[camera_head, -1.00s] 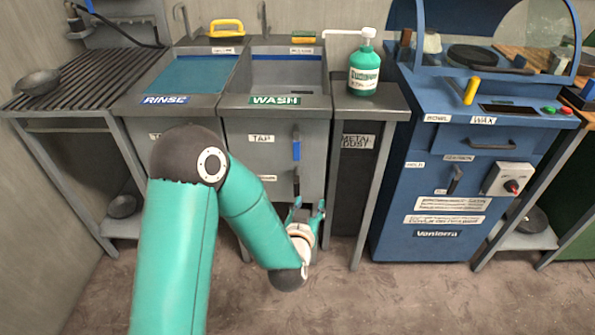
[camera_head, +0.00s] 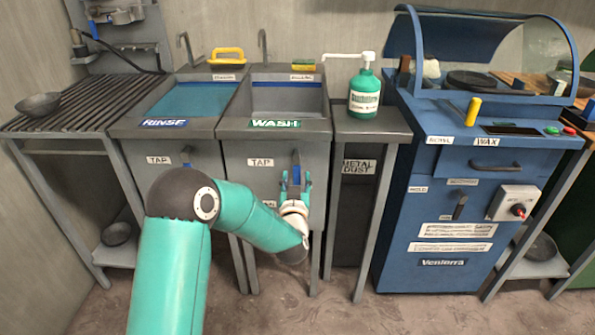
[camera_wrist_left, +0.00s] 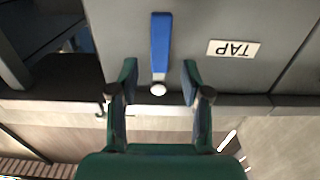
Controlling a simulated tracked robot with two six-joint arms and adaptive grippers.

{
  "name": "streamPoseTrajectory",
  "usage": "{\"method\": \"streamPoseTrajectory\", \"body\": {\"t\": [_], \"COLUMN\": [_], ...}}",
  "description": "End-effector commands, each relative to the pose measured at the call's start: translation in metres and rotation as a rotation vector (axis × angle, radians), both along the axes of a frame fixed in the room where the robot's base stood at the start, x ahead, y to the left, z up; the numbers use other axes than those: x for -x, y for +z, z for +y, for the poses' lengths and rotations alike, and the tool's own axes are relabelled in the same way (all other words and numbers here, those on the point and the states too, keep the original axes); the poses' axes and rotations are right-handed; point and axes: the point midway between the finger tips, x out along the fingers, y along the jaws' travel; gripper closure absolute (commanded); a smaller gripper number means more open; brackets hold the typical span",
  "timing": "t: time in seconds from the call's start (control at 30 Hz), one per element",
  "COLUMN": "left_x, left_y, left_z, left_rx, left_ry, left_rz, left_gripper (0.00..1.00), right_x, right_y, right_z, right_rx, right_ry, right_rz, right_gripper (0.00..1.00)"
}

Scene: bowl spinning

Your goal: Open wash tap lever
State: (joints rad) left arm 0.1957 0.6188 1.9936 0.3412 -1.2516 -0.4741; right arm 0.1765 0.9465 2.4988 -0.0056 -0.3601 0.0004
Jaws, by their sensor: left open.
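The wash tap lever is a blue handle (camera_head: 295,173) on the grey front of the wash sink, right of its TAP label (camera_head: 261,162). In the left wrist view the blue lever (camera_wrist_left: 160,48) appears with its pale round end (camera_wrist_left: 158,90) between the fingertips. My left gripper (camera_head: 295,180) is open, with a finger on each side of the lever; it also shows in the left wrist view (camera_wrist_left: 159,80). There is a visible gap on both sides there. The lower part of the lever is partly hidden by the gripper in the head view. My right gripper is not in view.
The wash basin (camera_head: 288,97) is above the lever, with the rinse basin (camera_head: 197,99) to its left. A green soap bottle (camera_head: 364,93) stands on the counter to the right. A blue machine (camera_head: 440,215) stands further right. Open floor lies in front.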

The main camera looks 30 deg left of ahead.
Motion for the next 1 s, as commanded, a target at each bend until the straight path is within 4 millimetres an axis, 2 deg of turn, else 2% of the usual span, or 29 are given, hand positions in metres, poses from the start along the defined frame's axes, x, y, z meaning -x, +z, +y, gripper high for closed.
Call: {"method": "streamPoseTrajectory", "body": {"t": [0.1, 0.3, 0.67, 0.77, 0.97, 1.0], "left_x": [-0.018, -0.035, -0.039, -0.039, -0.039, -0.039], "left_y": [0.000, -0.001, 0.000, 0.000, 0.000, 0.000], "left_z": [0.011, 0.021, 0.023, 0.022, 0.022, 0.022], "left_rx": [-0.001, 0.001, 0.001, 0.001, 0.001, 0.001], "left_ry": [0.001, -0.001, -0.002, -0.002, -0.003, -0.003], "left_rz": [-0.001, 0.000, 0.001, 0.001, 0.001, 0.001], "left_gripper": [0.52, 0.52, 0.52, 0.65, 0.99, 1.00], "right_x": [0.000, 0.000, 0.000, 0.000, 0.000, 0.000], "right_y": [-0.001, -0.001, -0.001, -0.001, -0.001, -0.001], "right_z": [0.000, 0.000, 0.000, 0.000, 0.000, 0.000], "right_rx": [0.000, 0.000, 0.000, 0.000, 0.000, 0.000], "right_ry": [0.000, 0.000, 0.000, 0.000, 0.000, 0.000], "right_rz": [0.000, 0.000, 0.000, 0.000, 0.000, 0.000], "right_gripper": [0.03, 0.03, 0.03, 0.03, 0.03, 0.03]}}
